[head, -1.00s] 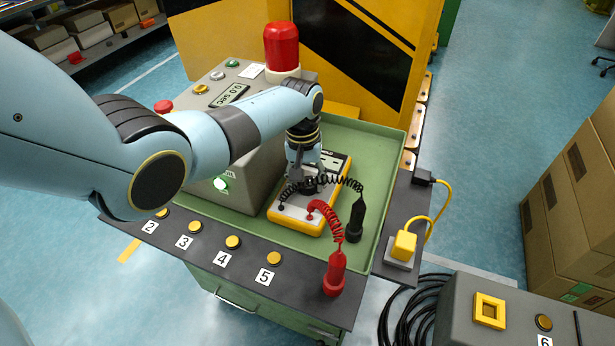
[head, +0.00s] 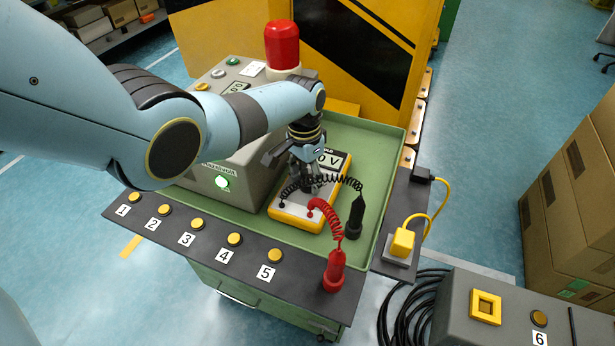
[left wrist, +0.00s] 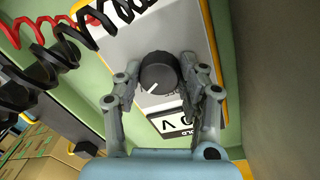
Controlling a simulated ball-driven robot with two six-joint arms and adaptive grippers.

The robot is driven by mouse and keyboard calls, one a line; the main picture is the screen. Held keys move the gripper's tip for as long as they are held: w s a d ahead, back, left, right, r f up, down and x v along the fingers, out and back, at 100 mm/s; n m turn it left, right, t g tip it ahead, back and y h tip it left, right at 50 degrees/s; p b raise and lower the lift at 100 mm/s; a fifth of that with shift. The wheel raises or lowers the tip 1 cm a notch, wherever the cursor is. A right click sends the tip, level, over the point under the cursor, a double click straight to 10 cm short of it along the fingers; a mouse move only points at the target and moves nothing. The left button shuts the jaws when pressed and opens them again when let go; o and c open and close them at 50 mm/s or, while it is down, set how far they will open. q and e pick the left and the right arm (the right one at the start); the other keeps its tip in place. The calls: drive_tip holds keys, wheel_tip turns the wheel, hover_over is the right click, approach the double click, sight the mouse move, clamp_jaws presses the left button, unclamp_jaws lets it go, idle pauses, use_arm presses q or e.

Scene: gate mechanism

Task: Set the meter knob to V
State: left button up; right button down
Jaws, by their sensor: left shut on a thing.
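The meter (head: 295,216) is a yellow-edged box with a light grey face, lying in the green tray. Its display (head: 331,160) shows "0 V"; it also appears upside down in the left wrist view (left wrist: 178,122). The black round knob (left wrist: 159,73) has a white pointer mark, aimed toward the lower left in the left wrist view. My left gripper (left wrist: 162,76) has its fingers on either side of the knob and is shut on it. In the head view, the left gripper (head: 312,183) hides most of the knob. My right gripper is not in view.
A coiled red lead runs to a red probe (head: 334,271) and a black lead to a black probe (head: 355,217), close to the gripper. A grey console (head: 230,150) with a red lamp (head: 282,45) stands left of the meter. Numbered yellow buttons line the front edge.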

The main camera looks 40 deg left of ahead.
sight(306, 178)
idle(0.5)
use_arm(q)
drive_tip(key=o, duration=1.2)
drive_tip(key=r, duration=1.2)
drive_tip(key=shift+w+a, duration=0.1)
drive_tip(key=shift+a, duration=0.25)
drive_tip(key=shift+f, duration=0.1)
